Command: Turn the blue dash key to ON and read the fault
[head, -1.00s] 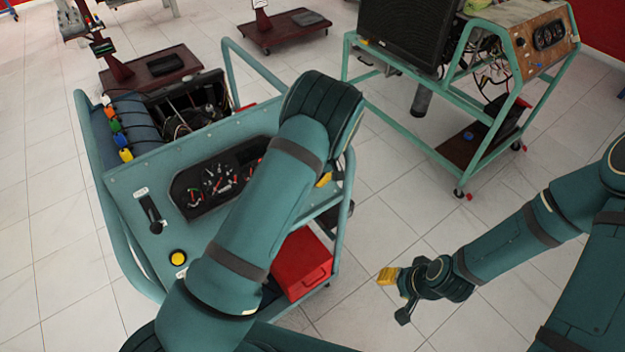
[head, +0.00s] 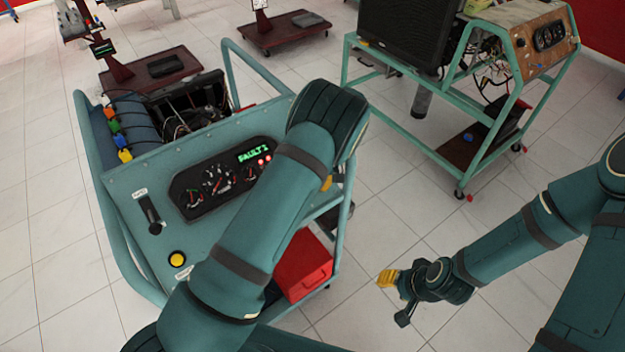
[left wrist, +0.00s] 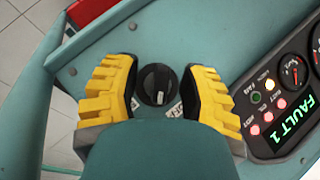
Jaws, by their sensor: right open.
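The key switch (left wrist: 156,84) is a round black knob on the blue-green dash panel (left wrist: 155,42), seen in the left wrist view; my arm hides it in the head view. My left gripper (left wrist: 157,92) is open, its yellow fingers on either side of the knob with gaps. In the head view only a bit of its yellow shows behind my arm. The display on the gauge cluster (head: 214,184) glows green and reads "FAULT 1" (left wrist: 293,119), with red lamps lit beside it. My right gripper (head: 389,279) is open and empty over the floor, away from the dash.
A black lever (head: 150,214) and yellow button (head: 177,259) sit on the panel's left. A red box (head: 303,265) is low on the trainer's right side. A second engine trainer (head: 455,155) stands at back right. Tiled floor between them is clear.

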